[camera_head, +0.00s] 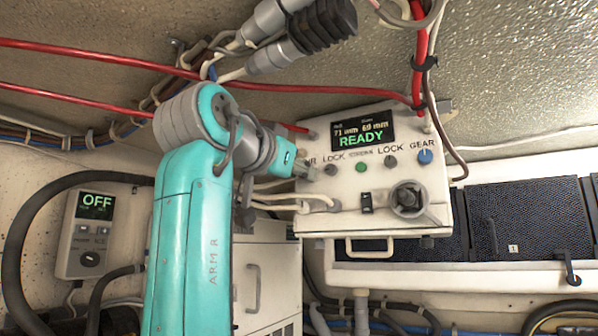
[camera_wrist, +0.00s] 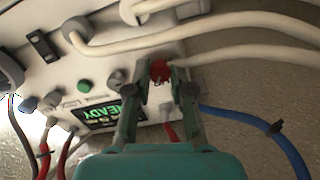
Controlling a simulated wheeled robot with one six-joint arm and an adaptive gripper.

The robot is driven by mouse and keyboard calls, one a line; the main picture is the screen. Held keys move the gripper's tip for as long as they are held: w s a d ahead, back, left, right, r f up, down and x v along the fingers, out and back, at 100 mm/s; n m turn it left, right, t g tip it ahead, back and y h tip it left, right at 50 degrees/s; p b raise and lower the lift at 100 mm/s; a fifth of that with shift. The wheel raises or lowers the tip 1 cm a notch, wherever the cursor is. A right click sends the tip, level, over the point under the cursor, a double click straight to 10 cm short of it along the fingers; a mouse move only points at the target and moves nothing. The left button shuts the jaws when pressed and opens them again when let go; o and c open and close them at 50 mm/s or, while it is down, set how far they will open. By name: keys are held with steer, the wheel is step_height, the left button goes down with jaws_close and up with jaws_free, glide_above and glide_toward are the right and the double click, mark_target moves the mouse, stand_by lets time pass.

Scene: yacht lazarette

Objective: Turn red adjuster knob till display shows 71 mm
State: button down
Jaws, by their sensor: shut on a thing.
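The red adjuster knob (camera_wrist: 159,70) shows in the wrist view between the two fingers of my gripper (camera_wrist: 161,78), which is shut on it. In the head view my gripper (camera_head: 304,168) is at the left end of the knob row on the white control box (camera_head: 320,222), and the red knob is hidden there. The display (camera_head: 364,131) reads READY in green, with "71 mm" at left and what looks like "69 mm" at right above it. Their small headings are too blurred to read. The display also shows upside down in the wrist view (camera_wrist: 100,118).
The box also carries a green button (camera_head: 361,167), dark LOCK knobs, a blue GEAR knob (camera_head: 425,157), a rocker switch (camera_head: 367,202) and a large grey rotary handle (camera_head: 408,198). Cables run beside my arm. A wall unit (camera_head: 93,232) at left reads OFF.

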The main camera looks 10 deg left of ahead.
steer(key=c, duration=1)
jaws_free()
steer(key=v, duration=1.2)
steer(key=shift+w, duration=0.1)
